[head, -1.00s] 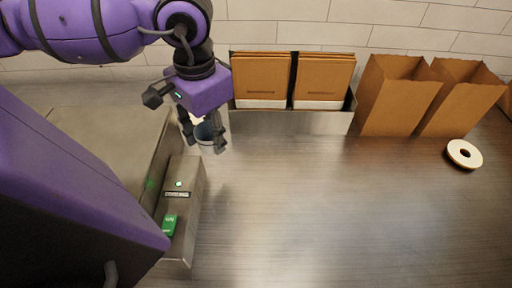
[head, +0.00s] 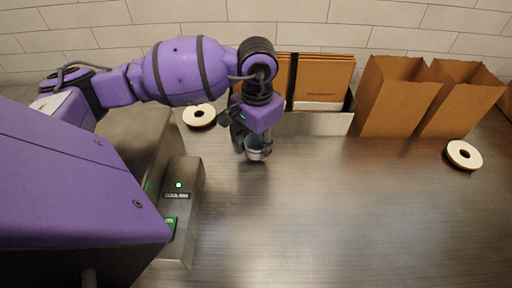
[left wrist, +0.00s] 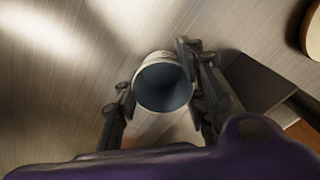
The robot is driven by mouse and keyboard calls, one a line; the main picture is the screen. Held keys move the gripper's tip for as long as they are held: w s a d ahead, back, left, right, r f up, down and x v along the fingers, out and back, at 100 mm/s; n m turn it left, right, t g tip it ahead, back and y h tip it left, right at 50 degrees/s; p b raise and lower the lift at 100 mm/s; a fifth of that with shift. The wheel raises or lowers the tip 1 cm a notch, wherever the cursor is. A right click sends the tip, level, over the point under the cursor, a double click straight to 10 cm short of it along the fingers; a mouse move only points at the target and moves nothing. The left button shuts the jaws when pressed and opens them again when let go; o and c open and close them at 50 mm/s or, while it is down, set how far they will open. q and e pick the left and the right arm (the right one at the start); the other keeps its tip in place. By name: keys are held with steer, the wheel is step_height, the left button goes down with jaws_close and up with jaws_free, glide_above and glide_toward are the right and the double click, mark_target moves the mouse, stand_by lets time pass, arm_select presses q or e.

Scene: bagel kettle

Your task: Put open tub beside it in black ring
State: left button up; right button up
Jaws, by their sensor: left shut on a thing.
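The open tub (head: 258,154) is a small round cup, light outside with a blue-grey inside. My left gripper (head: 252,145) is shut on it and holds it over the counter, in front of the metal box of brown sleeves. In the left wrist view the tub (left wrist: 163,82) sits between the fingers of the left gripper (left wrist: 158,78), its open mouth showing and the inside looking empty. Two pale round pieces with dark centres lie on the counter, one at the left (head: 199,116) and one at the right (head: 464,154). I cannot tell which thing is the black ring. My right gripper is not in view.
The metal box (head: 312,123) holds brown card sleeves. Two open paper bags (head: 397,98) stand to its right, near the tiled wall. A metal unit with a green light (head: 180,205) stands at the left. The middle and front right of the counter (head: 350,215) are clear.

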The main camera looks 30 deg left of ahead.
arm_select(q)
steer(key=shift+f, duration=0.75)
steer(key=shift+f, duration=0.15)
steer(key=o, duration=0.3)
steer(key=shift+f, duration=0.1)
steer(key=o, duration=0.5)
